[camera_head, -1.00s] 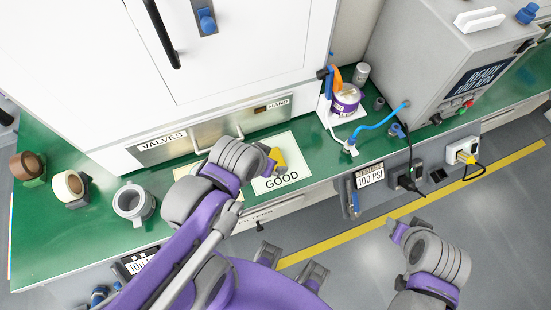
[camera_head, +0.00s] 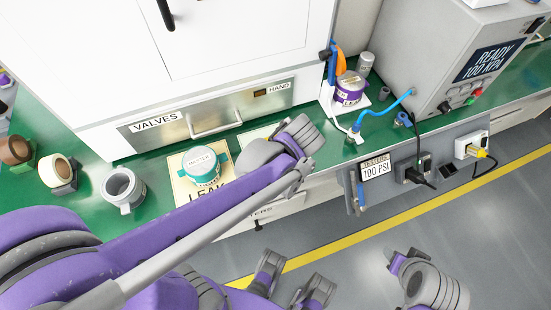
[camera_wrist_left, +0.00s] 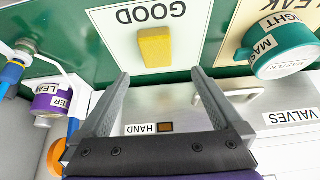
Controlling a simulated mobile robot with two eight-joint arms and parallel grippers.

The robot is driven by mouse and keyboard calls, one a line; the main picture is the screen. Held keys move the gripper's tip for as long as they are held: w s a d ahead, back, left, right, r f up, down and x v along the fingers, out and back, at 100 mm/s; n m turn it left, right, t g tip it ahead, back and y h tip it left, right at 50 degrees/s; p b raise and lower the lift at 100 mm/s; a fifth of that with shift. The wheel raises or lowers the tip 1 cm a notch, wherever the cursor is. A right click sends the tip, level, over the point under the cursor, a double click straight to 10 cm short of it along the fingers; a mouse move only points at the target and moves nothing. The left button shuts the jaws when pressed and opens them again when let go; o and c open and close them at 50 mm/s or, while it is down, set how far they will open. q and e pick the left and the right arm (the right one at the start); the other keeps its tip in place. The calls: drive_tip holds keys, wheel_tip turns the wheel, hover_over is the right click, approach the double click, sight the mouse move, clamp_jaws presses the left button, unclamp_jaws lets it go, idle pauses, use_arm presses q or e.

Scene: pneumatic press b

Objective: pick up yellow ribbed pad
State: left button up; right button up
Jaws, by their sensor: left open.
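The yellow ribbed pad (camera_wrist_left: 155,47) lies on the white GOOD card (camera_wrist_left: 185,20) on the green bench, seen in the left wrist view. My left gripper (camera_wrist_left: 160,74) is open and empty, with its two fingers pointing toward the pad. The pad is just beyond the fingertips and roughly centred between them. In the head view my left wrist covers the pad and most of the GOOD card (camera_head: 252,134). The left fingers are hidden there too. My right gripper is not clearly seen.
The VALVES drawer (camera_head: 215,115) is behind. Tape rolls (camera_head: 56,170) and a grey cup (camera_head: 122,190) stand left.

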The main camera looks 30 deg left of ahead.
use_arm(q)
drive_tip(key=b+x, duration=0.1)
drive_tip(key=x, duration=0.4)
drive_tip(key=shift+w+a+f, duration=0.15)
drive_tip(key=shift+w+f, duration=0.05)
drive_tip(key=shift+w, duration=0.1)
drive_tip(key=shift+d+b+x, duration=0.2)
drive_tip(key=shift+b+x, duration=0.65)
drive_tip(key=shift+x, duration=1.85)
drive_tip(key=shift+w, duration=0.1)
drive_tip(key=shift+c, duration=0.2)
drive_tip(key=c, duration=1.4)
wheel_tip(320, 180, up, 10)
drive_tip(key=p, duration=0.2)
drive_tip(key=shift+p, duration=0.3)
